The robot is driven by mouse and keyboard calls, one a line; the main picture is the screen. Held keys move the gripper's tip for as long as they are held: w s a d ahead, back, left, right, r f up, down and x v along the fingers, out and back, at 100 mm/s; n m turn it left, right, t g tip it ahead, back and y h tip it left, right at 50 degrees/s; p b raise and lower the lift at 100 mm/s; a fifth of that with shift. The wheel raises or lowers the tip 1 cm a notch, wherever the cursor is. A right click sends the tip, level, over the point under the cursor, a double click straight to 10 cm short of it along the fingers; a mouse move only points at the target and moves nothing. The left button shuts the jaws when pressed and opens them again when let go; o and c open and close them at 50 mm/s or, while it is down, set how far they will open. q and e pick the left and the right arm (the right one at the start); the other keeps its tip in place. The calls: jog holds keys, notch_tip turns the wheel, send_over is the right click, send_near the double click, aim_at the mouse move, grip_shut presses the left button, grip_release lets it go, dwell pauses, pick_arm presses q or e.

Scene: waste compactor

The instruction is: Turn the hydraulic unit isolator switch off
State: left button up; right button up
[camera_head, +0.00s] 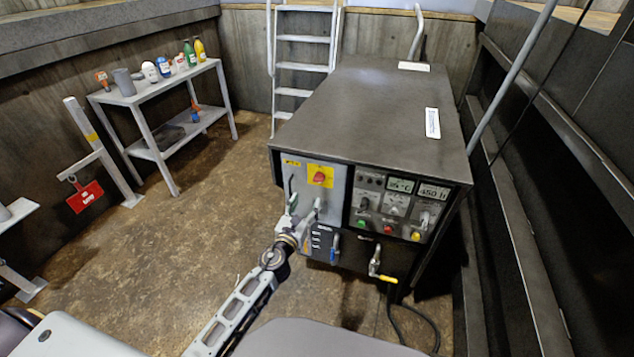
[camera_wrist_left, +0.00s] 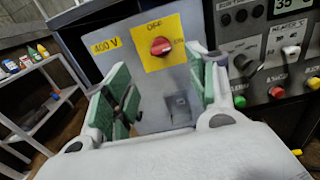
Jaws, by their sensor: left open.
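The isolator switch is a red rotary knob (camera_head: 320,176) on a yellow plate, on the light grey front panel of the dark hydraulic unit (camera_head: 362,110). In the left wrist view the red knob (camera_wrist_left: 160,46) sits between the words OFF above and ON to its right. My left gripper (camera_head: 303,205) is in front of the panel, below the knob. In the left wrist view its green-padded fingers (camera_wrist_left: 165,95) are spread, with nothing between them, and the knob shows beyond them. The knob's exact pointing direction is hard to tell. My right gripper is not in view.
Right of the switch is a control panel with displays, a green button (camera_head: 361,225) and other knobs. Below are a blue-handled valve (camera_head: 334,250) and a yellow-handled valve (camera_head: 387,279) with a hose. A shelf table (camera_head: 150,95) with bottles stands left; the floor between is open.

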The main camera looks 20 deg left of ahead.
aim_at(317, 181)
pick_arm(q)
jog(key=shift+w+d, duration=0.1)
jog(key=shift+w, duration=4.5)
jog(key=shift+w+d, duration=0.1)
jog(key=shift+w, duration=0.6)
jog(key=shift+w+b, duration=0.3)
jog(key=shift+w, duration=0.55)
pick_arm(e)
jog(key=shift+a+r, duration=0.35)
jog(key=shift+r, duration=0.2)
